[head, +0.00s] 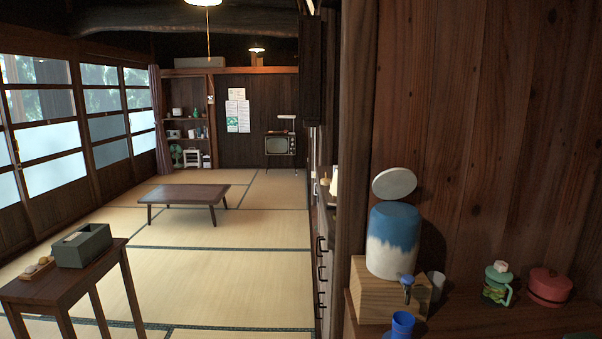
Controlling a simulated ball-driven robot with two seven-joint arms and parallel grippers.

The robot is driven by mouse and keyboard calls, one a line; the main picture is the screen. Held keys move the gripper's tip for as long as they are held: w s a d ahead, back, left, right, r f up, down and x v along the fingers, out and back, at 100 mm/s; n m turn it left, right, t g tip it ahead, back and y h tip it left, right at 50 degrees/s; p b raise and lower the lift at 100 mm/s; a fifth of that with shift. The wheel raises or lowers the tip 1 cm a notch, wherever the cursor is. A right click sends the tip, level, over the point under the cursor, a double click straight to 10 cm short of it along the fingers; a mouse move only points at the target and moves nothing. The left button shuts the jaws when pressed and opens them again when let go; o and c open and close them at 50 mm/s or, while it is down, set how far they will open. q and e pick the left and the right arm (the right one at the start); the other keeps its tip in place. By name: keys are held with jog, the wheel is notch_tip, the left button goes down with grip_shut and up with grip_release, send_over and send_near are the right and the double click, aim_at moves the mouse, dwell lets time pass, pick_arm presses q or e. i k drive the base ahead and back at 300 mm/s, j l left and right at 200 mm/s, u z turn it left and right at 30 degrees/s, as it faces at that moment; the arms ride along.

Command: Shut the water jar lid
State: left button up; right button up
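The water jar (393,240) is blue on top and white below. It stands on a wooden block (376,300) on the counter at the right of the head view, with a small tap (407,284) low on its front. Its round, pale lid (394,183) is raised and tilted up above the jar's top, so the jar stands open. Neither of my grippers shows in the head view.
A wooden wall is close behind. Tatami floor (220,285) lies open at left.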

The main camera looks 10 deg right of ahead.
aim_at(397, 182)
jog(key=i+j, duration=0.2)
jog(key=i, duration=0.3)
jog(key=i+j, duration=0.2)
jog(key=i, duration=0.35)
jog(key=i+z, duration=0.25)
jog(key=z, duration=0.2)
jog(key=i+z, duration=0.25)
jog(key=z, duration=0.2)
jog(key=i+j+z, duration=0.2)
jog(key=z, duration=0.25)
jog(key=i+j+z, duration=0.2)
jog(key=z, duration=0.25)
jog(key=i+j, duration=0.05)
